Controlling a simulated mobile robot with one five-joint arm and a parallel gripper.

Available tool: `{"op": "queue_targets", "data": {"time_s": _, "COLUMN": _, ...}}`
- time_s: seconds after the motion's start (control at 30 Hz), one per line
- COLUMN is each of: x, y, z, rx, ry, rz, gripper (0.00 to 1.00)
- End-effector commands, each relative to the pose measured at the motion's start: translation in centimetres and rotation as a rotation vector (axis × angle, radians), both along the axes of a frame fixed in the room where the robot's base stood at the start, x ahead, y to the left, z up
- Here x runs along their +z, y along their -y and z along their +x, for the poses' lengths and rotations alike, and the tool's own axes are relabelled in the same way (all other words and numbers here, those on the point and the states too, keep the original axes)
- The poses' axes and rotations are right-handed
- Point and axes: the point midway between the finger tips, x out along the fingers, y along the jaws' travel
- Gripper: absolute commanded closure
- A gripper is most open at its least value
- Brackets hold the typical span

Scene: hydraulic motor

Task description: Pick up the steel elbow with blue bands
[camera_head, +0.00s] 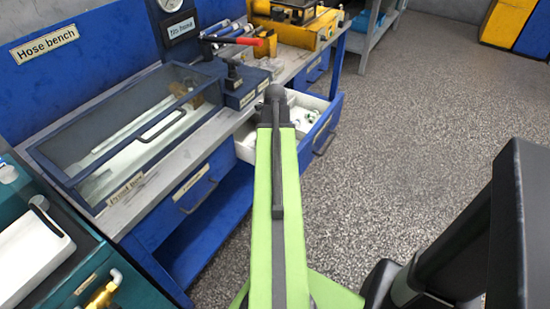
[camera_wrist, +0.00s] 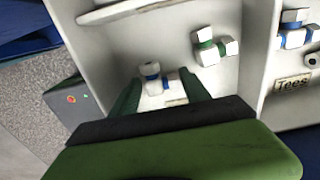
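In the wrist view, a pale steel fitting with blue bands (camera_wrist: 151,79) lies in a white drawer compartment. Its bands show at two ends, consistent with an elbow. My gripper (camera_wrist: 160,77) is open, with its dark green fingers on either side of this fitting and space between them and it. The fitting's near part is partly hidden behind my gripper's body, and I cannot tell how far below the fingertips it lies. In the head view, my arm reaches over the open drawer (camera_head: 244,150) and hides much of it.
A green-banded elbow (camera_wrist: 212,46) lies in the same compartment, up and right. Past a divider (camera_wrist: 262,50) is a compartment labelled "Tees" with blue-banded fittings (camera_wrist: 295,36). The blue workbench carries a glass-lidded box (camera_head: 130,135). Open floor (camera_head: 400,130) lies right of the drawer.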

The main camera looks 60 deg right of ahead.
Motion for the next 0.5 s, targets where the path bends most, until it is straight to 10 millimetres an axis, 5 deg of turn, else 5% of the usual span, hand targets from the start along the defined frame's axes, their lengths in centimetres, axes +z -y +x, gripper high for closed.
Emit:
{"op": "queue_targets", "data": {"time_s": 0.4, "x": 0.0, "y": -0.03, "z": 0.04, "rx": 0.001, "ry": 0.0, "rz": 0.0, "gripper": 1.0}}
{"op": "queue_targets", "data": {"time_s": 0.5, "x": 0.0, "y": -0.03, "z": 0.05, "rx": 0.001, "ry": 0.0, "rz": 0.0, "gripper": 1.0}}
